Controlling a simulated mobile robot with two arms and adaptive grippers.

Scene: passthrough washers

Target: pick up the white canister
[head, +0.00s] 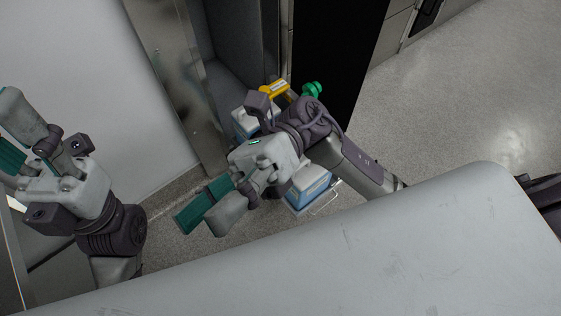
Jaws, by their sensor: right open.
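My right gripper (206,213) is in the middle of the head view, its fingers pointing down and left, open with nothing visible between them. Behind its wrist and arm are partly hidden containers: a whitish one (242,121) on the left and a white-and-blue one (313,190) on the right. A yellow part (274,89) and a green cap (313,90) show above them. I cannot tell which, if any, is the white canister. My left gripper (8,137) is at the left edge, apart from the containers. Its fingers look parted, and their tips are near the frame edge.
A thin wire rack edge (325,209) shows beside the white-and-blue container. A metal post (180,85) and a pale wall (90,60) stand on the left. A dark opening (330,55) is behind. Speckled grey floor (470,95) is clear at the right.

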